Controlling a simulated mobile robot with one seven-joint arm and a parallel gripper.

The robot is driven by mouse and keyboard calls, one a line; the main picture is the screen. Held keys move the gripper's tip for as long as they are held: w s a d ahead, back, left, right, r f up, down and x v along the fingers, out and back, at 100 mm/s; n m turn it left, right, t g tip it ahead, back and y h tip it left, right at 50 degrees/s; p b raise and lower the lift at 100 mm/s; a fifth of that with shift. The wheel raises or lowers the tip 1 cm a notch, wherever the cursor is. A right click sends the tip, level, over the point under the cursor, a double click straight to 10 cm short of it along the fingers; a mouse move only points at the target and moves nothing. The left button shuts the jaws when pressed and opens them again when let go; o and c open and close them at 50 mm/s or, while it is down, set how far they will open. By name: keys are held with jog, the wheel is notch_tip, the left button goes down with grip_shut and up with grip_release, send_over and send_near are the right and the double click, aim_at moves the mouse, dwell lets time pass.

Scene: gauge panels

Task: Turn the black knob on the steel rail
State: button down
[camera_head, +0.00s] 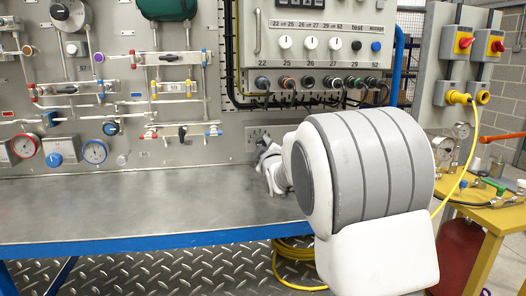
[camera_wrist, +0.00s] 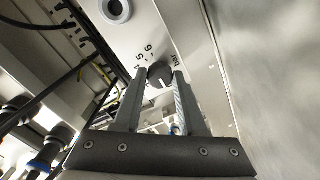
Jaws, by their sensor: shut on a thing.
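In the wrist view, a round black knob (camera_wrist: 160,71) with a pale pointer mark sits on a light metal strip, the steel rail (camera_wrist: 196,62). Printed numbers and "bar" stand beside it. My gripper (camera_wrist: 159,81) has one finger on each side of the knob and is shut on it. In the head view, my gripper (camera_head: 265,155) is low at the back of the steel bench, close to the panel; the knob is not discernible there, and my arm covers much of this area.
A control box (camera_head: 318,45) with knobs and cables hangs above my gripper. Gauges and valves fill the left panel. The steel bench top (camera_head: 130,205) is clear on the left. A yellow hose (camera_head: 455,185) and red-and-yellow switches (camera_head: 464,42) are at the right.

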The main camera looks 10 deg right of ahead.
dwell(0.4)
jog(key=shift+c, duration=2.3)
grip_release()
jog(key=shift+s, duration=0.1)
jog(key=s+p, duration=0.1)
jog(key=s, duration=1.6)
jog(key=shift+p, duration=0.35)
jog(key=shift+s, duration=0.1)
